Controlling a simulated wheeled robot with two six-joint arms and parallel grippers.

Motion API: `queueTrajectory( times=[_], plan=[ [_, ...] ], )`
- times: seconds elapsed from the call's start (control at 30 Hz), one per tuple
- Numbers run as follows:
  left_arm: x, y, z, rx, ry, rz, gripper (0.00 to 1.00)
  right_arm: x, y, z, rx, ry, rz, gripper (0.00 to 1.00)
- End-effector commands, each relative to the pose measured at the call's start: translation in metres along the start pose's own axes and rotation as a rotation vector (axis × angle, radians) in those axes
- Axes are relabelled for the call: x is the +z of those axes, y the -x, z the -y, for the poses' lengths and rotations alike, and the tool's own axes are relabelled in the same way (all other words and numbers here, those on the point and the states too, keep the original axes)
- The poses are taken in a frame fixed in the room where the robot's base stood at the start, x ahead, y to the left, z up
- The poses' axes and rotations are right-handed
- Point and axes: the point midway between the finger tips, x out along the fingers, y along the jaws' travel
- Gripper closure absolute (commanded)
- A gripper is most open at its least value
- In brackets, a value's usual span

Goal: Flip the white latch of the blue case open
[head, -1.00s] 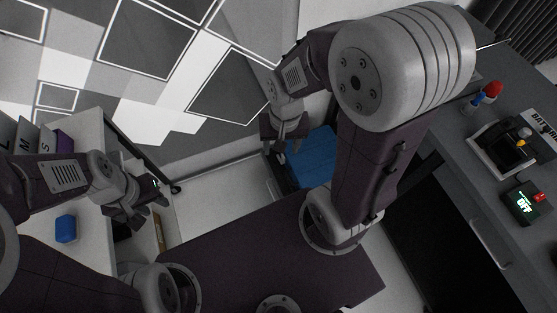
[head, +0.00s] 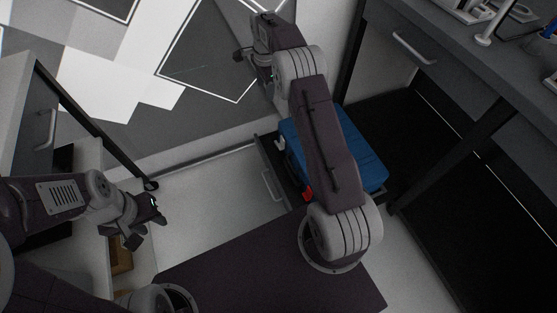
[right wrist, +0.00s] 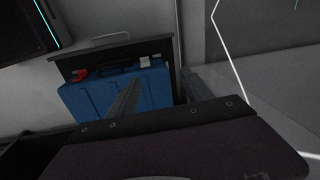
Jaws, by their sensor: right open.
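The blue case (head: 360,155) stands in a dark open drawer, partly hidden behind my right arm in the head view. The right wrist view shows the blue case (right wrist: 98,97) with a red latch (right wrist: 79,74) at its left and a white latch (right wrist: 146,62) at its right, near the top edge. The white latch also shows in the head view (head: 281,143). My right gripper (head: 243,68) is open and empty, apart from the case, at its upper left in the head view. Its fingers (right wrist: 160,95) show in the right wrist view. My left gripper (head: 147,224) looks open and empty, far from the case.
The dark drawer (head: 268,165) has a metal handle on its front. A desk (head: 455,70) stands at the right. The tiled floor (head: 190,85) at upper left is clear.

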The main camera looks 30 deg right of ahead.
Motion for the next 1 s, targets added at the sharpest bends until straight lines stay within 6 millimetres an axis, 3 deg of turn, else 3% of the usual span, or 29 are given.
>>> queueTrajectory(
  times=[0.03, 0.1, 0.2, 0.3, 0.37, 0.67, 0.77, 1.0],
  plan=[
    [0.005, -0.054, 0.001, 0.0, 0.0, 0.0, 0.64, -0.008, -0.075, -0.007, 0.013, -0.015, 0.0, 0.42],
    [0.009, -0.084, 0.002, 0.0, 0.0, 0.0, 0.64, -0.018, -0.132, -0.015, 0.032, -0.033, 0.001, 0.42],
    [0.012, -0.117, 0.002, 0.0, 0.0, 0.0, 0.64, -0.025, -0.2, -0.038, 0.087, -0.055, 0.01, 0.42],
    [0.014, -0.135, 0.003, 0.0, 0.0, 0.0, 0.64, -0.029, -0.238, -0.056, 0.129, -0.069, 0.018, 0.42],
    [0.014, -0.139, 0.003, 0.0, 0.0, 0.0, 0.64, -0.031, -0.246, -0.06, 0.137, -0.074, 0.019, 0.42],
    [0.014, -0.141, 0.003, 0.0, 0.0, -0.001, 0.64, -0.033, -0.249, -0.06, 0.136, -0.077, 0.019, 0.42],
    [0.015, -0.151, 0.003, 0.0, 0.0, -0.001, 0.64, -0.032, -0.263, -0.062, 0.137, -0.077, 0.019, 0.42],
    [0.019, -0.189, 0.004, 0.0, 0.0, 0.0, 0.64, -0.031, -0.314, -0.07, 0.138, -0.077, 0.019, 0.42]
  ],
)
